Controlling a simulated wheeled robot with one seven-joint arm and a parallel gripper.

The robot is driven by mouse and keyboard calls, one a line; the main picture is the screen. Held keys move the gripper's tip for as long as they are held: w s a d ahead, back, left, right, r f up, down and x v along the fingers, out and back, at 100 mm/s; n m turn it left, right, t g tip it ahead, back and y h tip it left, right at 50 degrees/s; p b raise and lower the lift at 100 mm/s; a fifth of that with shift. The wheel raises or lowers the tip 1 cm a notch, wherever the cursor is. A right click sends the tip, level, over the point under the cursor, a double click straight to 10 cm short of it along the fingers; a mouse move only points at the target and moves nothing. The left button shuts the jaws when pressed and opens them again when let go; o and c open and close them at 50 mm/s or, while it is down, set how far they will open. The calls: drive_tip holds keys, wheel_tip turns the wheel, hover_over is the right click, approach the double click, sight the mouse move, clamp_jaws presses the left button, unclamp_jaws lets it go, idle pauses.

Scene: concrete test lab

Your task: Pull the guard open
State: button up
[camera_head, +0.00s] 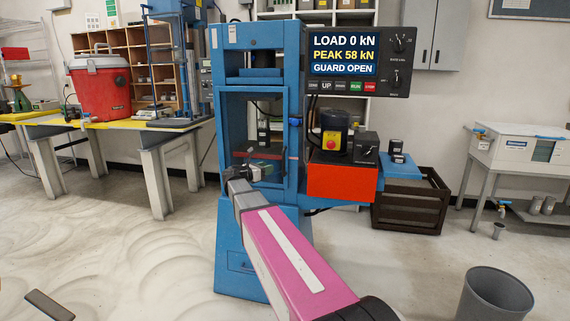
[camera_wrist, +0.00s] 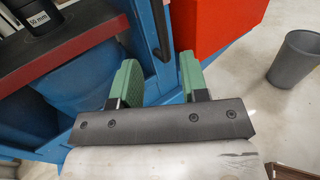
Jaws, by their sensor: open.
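The guard (camera_head: 254,91) is a blue-framed window on the front of the blue press (camera_head: 231,37). In the head view its frame stands across the press opening; I cannot tell how far it is ajar. The display (camera_head: 344,54) reads GUARD OPEN. My gripper (camera_head: 243,173) is in front of the guard's lower left part. In the wrist view my gripper (camera_wrist: 158,75) has its two green fingertips apart with nothing between them. A slim black bar, perhaps the handle (camera_wrist: 161,30), lies on blue metal beyond the fingertips. Its contact with them is not visible.
A red box (camera_head: 341,182) juts out right of the guard, bearing a yellow switch box (camera_head: 334,121). A dark crate (camera_head: 410,208) stands beyond it. A grey bin (camera_head: 495,294) is at the front right. Inside the press, a black 50 mm block (camera_wrist: 34,14) sits on a dark red plate (camera_wrist: 75,38).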

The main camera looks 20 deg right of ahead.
hover_over(284, 173)
drive_tip(key=shift+w+d, duration=0.1)
drive_tip(key=shift+w, duration=0.3)
clamp_jaws()
